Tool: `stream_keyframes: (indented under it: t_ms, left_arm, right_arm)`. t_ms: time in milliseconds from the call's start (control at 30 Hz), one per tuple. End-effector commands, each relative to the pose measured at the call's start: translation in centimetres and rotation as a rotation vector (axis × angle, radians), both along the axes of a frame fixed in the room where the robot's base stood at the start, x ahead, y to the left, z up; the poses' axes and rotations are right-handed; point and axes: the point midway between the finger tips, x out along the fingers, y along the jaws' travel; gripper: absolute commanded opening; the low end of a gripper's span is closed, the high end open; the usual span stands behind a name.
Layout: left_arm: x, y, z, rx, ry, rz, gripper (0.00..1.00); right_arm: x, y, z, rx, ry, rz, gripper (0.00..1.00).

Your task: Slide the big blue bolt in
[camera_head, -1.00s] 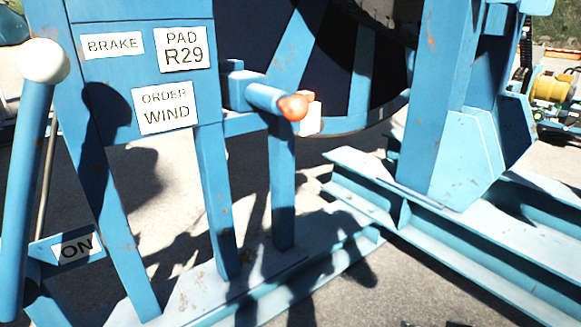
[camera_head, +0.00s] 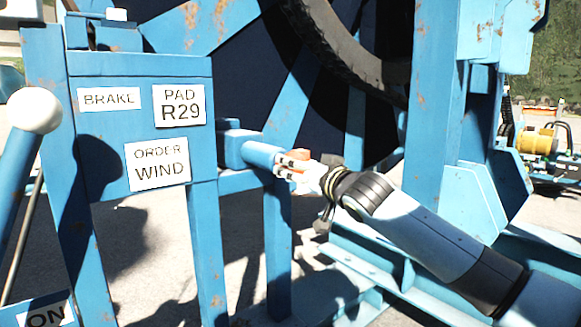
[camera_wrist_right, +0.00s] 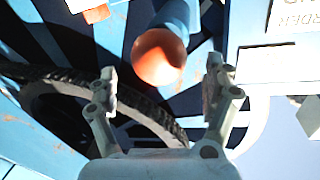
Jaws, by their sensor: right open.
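The big blue bolt (camera_head: 262,156) sticks out to the right from a blue housing (camera_head: 231,147) beside the sign panel. Its orange-red rounded end shows in the right wrist view (camera_wrist_right: 158,57). My right gripper (camera_head: 291,166) comes in from the right at the bolt's end, and its fingers partly hide that end in the head view. In the right wrist view, the fingers of my right gripper (camera_wrist_right: 162,88) are spread wide. The orange end lies between and slightly beyond them, with gaps on both sides. My left gripper is not in view.
A blue panel carries the signs BRAKE, PAD R29 and ORDER WIND (camera_head: 158,162). A lever with a white ball knob (camera_head: 36,110) stands at the left. A large dark reel rim (camera_head: 345,50) is behind. A blue frame post (camera_head: 435,110) stands right of the bolt.

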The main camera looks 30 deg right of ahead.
Motion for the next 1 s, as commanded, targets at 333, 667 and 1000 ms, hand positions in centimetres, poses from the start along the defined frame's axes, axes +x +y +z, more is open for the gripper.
stream_keyframes:
  t_ms: [333,667,1000]
  left_arm:
    - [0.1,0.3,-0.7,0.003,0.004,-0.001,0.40]
    - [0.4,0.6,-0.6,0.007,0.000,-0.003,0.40]
    - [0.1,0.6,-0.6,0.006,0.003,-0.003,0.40]
  right_arm:
    - [4.3,-0.5,-0.2,0.001,0.002,0.000,0.84]
    - [4.5,-0.5,-0.1,0.000,0.002,0.000,0.79]
    - [4.4,-0.5,-0.1,0.000,0.002,0.000,0.35]
